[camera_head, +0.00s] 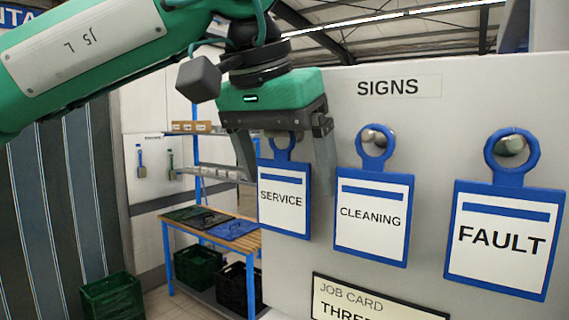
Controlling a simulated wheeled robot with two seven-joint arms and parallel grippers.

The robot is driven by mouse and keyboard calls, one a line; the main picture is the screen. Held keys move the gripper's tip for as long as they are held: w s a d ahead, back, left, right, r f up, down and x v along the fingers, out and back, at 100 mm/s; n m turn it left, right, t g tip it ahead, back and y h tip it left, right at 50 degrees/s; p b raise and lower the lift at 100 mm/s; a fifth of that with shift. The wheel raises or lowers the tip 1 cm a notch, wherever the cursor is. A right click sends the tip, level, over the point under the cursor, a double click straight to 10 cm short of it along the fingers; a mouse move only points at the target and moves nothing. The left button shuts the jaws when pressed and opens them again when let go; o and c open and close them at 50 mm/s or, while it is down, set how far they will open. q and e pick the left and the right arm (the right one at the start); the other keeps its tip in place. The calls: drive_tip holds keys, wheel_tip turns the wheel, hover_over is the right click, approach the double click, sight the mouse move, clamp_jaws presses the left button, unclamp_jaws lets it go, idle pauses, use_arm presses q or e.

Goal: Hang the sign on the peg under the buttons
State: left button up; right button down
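Three signs hang by blue ring handles along a pale board (480,82) headed SIGNS: the SERVICE sign (282,200), the CLEANING sign (371,218) and the FAULT sign (500,240). Rounded metal pegs show through the rings of CLEANING and FAULT. My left gripper (285,180) reaches down around the upper part of the SERVICE sign, one finger on each side. Its fingers are spread apart and appear not to press on the sign. The peg behind the SERVICE ring is mostly hidden by the gripper. No buttons are in view. My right gripper is not in view.
A job card (365,300) is on the board below the signs. Behind at left stand a wooden-topped bench (245,243) with blue legs, a green crate (112,298) on the floor and a dark striped curtain (50,210). The CLEANING sign hangs close to my gripper's right finger.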

use_arm(q)
drive_tip(key=shift+s+a, duration=0.1)
drive_tip(key=shift+s, duration=0.05)
drive_tip(key=shift+r, duration=0.15)
drive_tip(key=b+v, duration=0.1)
drive_tip(key=v, duration=0.1)
drive_tip(key=a+b+v, duration=0.1)
drive_tip(key=b+v, duration=0.1)
drive_tip(key=shift+s+b, duration=0.2)
drive_tip(key=shift+b, duration=0.1)
approach(276, 170)
drive_tip(key=d+v, duration=0.1)
drive_tip(key=v, duration=0.3)
drive_tip(key=shift+w+a, duration=0.1)
drive_tip(key=shift+a, duration=0.45)
drive_tip(key=shift+w, duration=0.1)
